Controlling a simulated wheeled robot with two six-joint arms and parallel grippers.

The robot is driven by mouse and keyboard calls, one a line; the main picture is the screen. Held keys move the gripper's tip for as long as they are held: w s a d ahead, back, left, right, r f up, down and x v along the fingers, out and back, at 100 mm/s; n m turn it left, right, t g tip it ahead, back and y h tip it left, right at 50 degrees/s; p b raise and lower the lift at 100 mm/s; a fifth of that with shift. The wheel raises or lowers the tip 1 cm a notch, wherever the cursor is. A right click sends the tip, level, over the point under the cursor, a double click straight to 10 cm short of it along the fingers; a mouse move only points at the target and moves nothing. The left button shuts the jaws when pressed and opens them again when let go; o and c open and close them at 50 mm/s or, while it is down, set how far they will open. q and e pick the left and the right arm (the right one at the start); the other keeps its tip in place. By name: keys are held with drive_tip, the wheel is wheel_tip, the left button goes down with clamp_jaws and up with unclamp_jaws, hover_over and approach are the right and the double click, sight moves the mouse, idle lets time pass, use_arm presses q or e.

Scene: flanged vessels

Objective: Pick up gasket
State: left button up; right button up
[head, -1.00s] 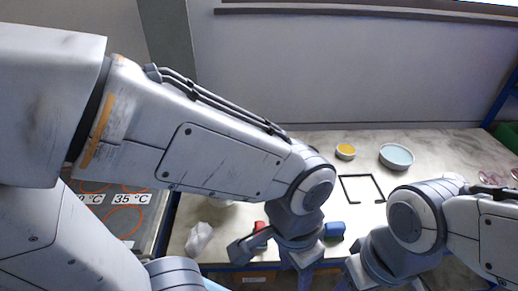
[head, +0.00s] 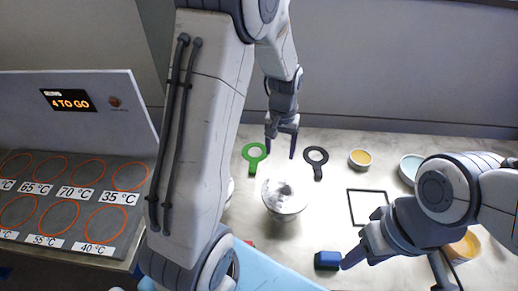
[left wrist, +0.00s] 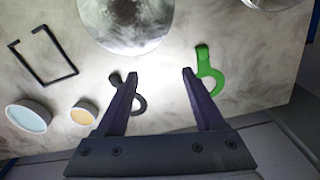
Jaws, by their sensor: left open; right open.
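Two flat rings with tabs lie on the table: a green one (head: 255,154) and a black one (head: 316,158). Either could be the gasket; I cannot tell which. My left gripper (head: 281,143) is open and empty, pointing down between them. In the left wrist view its fingers (left wrist: 160,75) are spread. The black ring (left wrist: 139,104) is partly hidden behind one finger, and the green ring (left wrist: 212,80) is beside the other. A round silvery vessel (head: 285,190) stands in front of the rings. My right gripper (head: 398,272) is open over the table at lower right.
A yellow-filled dish (head: 360,158) and a pale blue dish (head: 409,168) stand right of the rings. A black square frame (head: 368,191) marks the table. A blue block (head: 328,260) lies near the front. A panel with temperature-labelled circles (head: 60,200) is at left.

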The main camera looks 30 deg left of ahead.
use_arm(q)
drive_tip(key=w+a+f+n, duration=0.2)
drive_tip(key=a+f+n, duration=0.15)
drive_tip(key=a, duration=0.55)
drive_tip(key=p, duration=0.2)
hover_over(253, 166)
drive_tip(key=shift+m, duration=0.35)
drive_tip(key=f, duration=0.5)
drive_tip(key=shift+s+d+f, duration=0.1)
drive_tip(key=shift+d+f, duration=0.15)
drive_tip(key=shift+d, duration=0.15)
drive_tip(key=f, duration=0.1)
drive_tip(key=f+p, duration=0.1)
drive_tip(key=f, duration=0.1)
drive_tip(key=f+p, duration=0.1)
drive_tip(key=f, duration=0.1)
drive_tip(key=shift+a, duration=0.4)
drive_tip(key=shift+f, duration=0.4)
clamp_jaws()
